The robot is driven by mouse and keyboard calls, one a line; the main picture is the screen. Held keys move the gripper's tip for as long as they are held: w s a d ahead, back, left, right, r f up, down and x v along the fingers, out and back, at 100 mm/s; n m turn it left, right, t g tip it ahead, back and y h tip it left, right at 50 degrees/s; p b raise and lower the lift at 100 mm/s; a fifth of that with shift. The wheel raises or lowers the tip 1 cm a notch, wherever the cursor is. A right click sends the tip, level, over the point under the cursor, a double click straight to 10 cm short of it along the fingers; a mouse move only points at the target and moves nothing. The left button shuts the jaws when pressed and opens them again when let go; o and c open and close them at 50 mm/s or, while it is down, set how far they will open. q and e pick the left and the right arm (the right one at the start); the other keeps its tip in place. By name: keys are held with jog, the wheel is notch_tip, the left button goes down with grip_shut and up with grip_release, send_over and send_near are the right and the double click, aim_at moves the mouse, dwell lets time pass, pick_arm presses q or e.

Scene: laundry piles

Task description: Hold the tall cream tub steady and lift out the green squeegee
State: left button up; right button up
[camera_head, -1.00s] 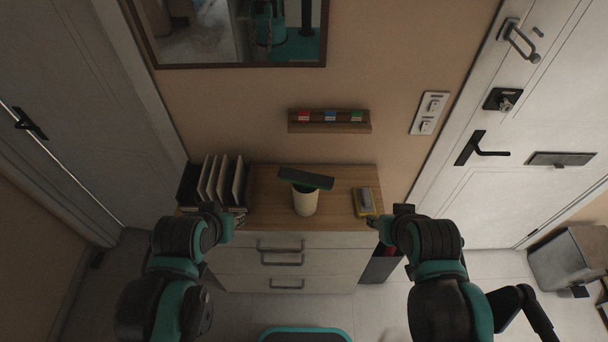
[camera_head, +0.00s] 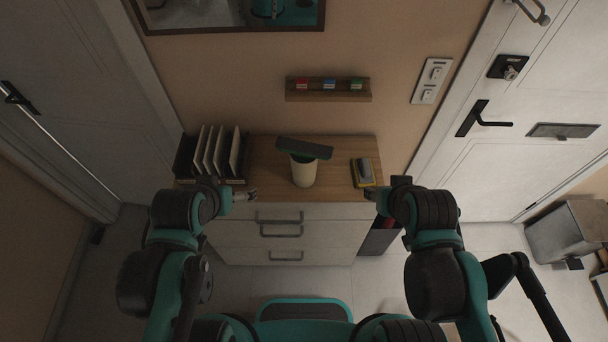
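The cream tub (camera_head: 303,173) stands upright on the wooden top of a drawer cabinet. The green squeegee (camera_head: 304,148) rises out of it, its wide dark green head tilted across the tub's mouth; its lower part is hidden inside the tub. My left gripper (camera_head: 250,195) is at the cabinet's front edge, left of the tub and apart from it; its fingers are too small to judge. My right gripper (camera_head: 372,194) is near the front right corner, right of the tub and apart from it; its fingers are mostly hidden by the wrist.
A file rack (camera_head: 211,152) stands on the cabinet (camera_head: 268,158) at the left. A yellow and grey item (camera_head: 363,172) lies at the right. A wall shelf (camera_head: 328,96) with red, blue and green items hangs behind. The wood around the tub is clear.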

pick_arm(q)
notch_tip(320, 180, down, 9)
jog(key=b, duration=0.7)
jog(key=n+g+h+b, duration=0.3)
jog(key=n+h+b, duration=0.6)
jog(key=n, duration=1.1)
send_near(301, 173)
jog(key=shift+h, duration=0.8)
jog(key=w+f, duration=0.1)
jog(key=f, duration=0.1)
jog(key=w+a+f+p, duration=0.1)
jog(key=f, duration=0.1)
jog(key=w+f+p, duration=0.1)
jog(key=f, duration=0.1)
jog(key=shift+w+a+f, duration=0.15)
jog(key=shift+a+f, duration=0.1)
jog(key=shift+f, duration=0.15)
jog(key=shift+w+f+n+h, duration=0.3)
jog(key=shift+w+n+h, duration=0.2)
jog(key=shift+n, duration=0.2)
jog(key=b+x, duration=0.4)
jog(key=x, duration=0.6)
jog(key=shift+s, duration=0.2)
jog(key=shift+c, duration=0.4)
